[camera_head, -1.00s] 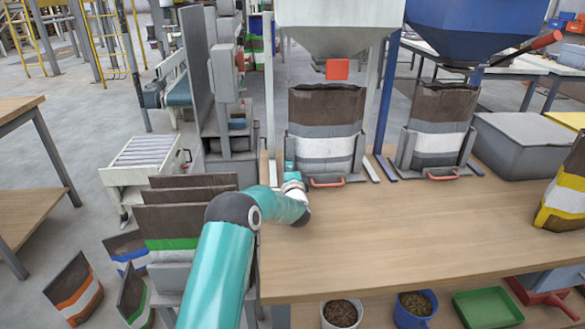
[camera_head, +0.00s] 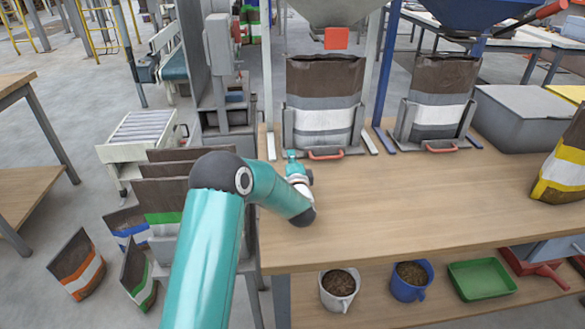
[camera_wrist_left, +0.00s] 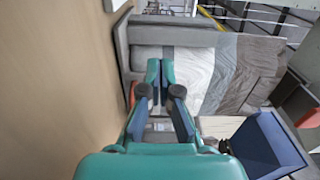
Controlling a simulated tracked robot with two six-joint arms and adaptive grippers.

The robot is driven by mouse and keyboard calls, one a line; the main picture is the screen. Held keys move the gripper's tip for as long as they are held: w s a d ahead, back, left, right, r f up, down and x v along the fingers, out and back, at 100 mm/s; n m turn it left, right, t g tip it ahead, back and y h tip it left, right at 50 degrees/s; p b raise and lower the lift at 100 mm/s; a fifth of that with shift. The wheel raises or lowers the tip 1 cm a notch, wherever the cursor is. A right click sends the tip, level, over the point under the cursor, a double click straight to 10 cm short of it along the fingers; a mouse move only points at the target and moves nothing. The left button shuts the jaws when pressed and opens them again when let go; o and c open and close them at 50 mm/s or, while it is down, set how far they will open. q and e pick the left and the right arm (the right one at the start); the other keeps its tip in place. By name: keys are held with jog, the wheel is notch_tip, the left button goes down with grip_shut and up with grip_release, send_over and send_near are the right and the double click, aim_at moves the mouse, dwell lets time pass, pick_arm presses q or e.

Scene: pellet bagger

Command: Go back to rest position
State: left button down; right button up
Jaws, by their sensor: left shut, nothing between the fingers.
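My left gripper (camera_head: 290,156) is at the back left of the wooden table, just in front of the left bag. In the left wrist view its fingers (camera_wrist_left: 160,75) are together with nothing between them. The left bag (camera_head: 324,75), brown above grey and white bands, stands upright in a grey holder under the grey hopper. It fills the right of the left wrist view (camera_wrist_left: 205,75). I cannot tell whether the fingertips touch the holder. My right gripper is not in view.
The wooden table (camera_head: 400,205) is clear in the middle. A second bag (camera_head: 440,95) stands under the blue hopper (camera_head: 450,20). A yellow-banded bag (camera_head: 565,165) is at the right edge. Brown bags (camera_head: 165,190) stand left of the table. Mugs and a green tray (camera_head: 481,279) are below.

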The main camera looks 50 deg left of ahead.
pick_arm(q)
jog(key=v, duration=0.4)
jog(key=shift+s+d, duration=0.25)
jog(key=shift+s, duration=0.05)
jog(key=shift+r, duration=0.1)
